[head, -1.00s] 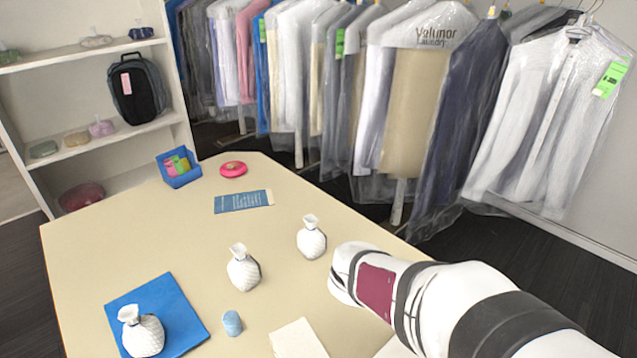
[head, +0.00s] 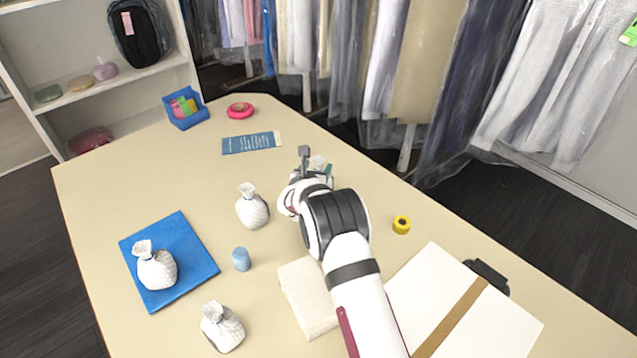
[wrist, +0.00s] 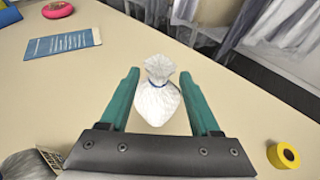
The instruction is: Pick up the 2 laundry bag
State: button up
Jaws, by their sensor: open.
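A small white laundry bag with a blue tie at its neck (wrist: 158,100) shows upright in the wrist view, between the two teal fingers of my open gripper (wrist: 160,74). The fingers stand on either side of it, not closed on it. In the head view my gripper (head: 316,174) hides most of this bag. Three more white bags stand on the table: one left of my gripper (head: 252,207), one on the blue mat (head: 155,266) and one near the front (head: 222,328).
A blue cylinder (head: 241,259), a cream pad (head: 305,297), a yellow tape roll (head: 401,224) and a large white box (head: 492,322) lie around my arm. A blue leaflet (head: 250,142), pink ring (head: 240,109) and blue bin (head: 186,107) are farther back. Garments hang beyond the table edge.

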aim_at(318, 164)
jog(key=x, duration=0.3)
jog(key=shift+w+r, duration=0.15)
jog(key=shift+w, duration=0.05)
grip_shut()
dwell(1.2)
